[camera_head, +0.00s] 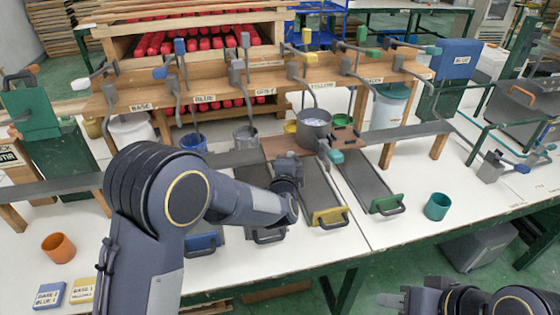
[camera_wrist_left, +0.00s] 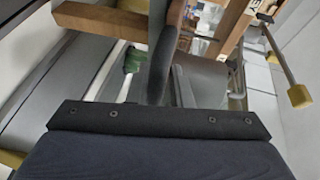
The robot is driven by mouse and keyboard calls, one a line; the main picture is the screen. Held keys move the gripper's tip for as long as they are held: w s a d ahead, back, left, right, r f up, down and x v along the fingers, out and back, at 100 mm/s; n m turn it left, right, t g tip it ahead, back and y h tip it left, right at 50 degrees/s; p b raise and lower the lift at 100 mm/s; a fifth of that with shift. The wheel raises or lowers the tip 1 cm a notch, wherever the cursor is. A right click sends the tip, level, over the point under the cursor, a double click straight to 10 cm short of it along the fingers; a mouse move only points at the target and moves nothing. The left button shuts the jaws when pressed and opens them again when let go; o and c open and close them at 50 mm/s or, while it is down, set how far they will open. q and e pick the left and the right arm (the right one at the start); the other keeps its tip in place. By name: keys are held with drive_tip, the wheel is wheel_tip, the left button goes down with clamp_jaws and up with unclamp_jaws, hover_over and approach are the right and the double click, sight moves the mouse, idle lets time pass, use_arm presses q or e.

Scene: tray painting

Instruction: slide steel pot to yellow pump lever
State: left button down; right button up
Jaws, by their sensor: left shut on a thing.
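The steel pot (camera_head: 313,128) is a round grey vessel, upright on the far part of the table, in front of the rack section labelled YELLOW. The yellow pump lever (camera_head: 306,36) has a yellow knob above the rack. A yellow knob (camera_wrist_left: 300,96) also shows at the right of the left wrist view. My left gripper (camera_head: 289,162) is beside the pot's near left side and shut on the pot, though the contact is mostly hidden. My right gripper (camera_head: 393,299) is low at the bottom edge, away from the pot; its finger gap is unclear.
A tray with a yellow handle (camera_head: 330,216) lies in front of the pot, and one with a green handle (camera_head: 387,203) lies to its right. A teal cup (camera_head: 437,206) and an orange cup (camera_head: 58,248) stand apart. A blue pail (camera_head: 193,145) is left of the pot.

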use_arm(q)
drive_tip(key=shift+s+f, duration=0.15)
drive_tip(key=shift+f, duration=0.4)
drive_tip(key=c, duration=1.5)
unclamp_jaws()
drive_tip(key=shift+r, duration=0.25)
drive_tip(key=v, duration=0.7)
drive_tip(key=shift+s+a+r, duration=0.1)
drive_tip(key=shift+s+a, duration=0.05)
drive_tip(key=shift+s, duration=0.1)
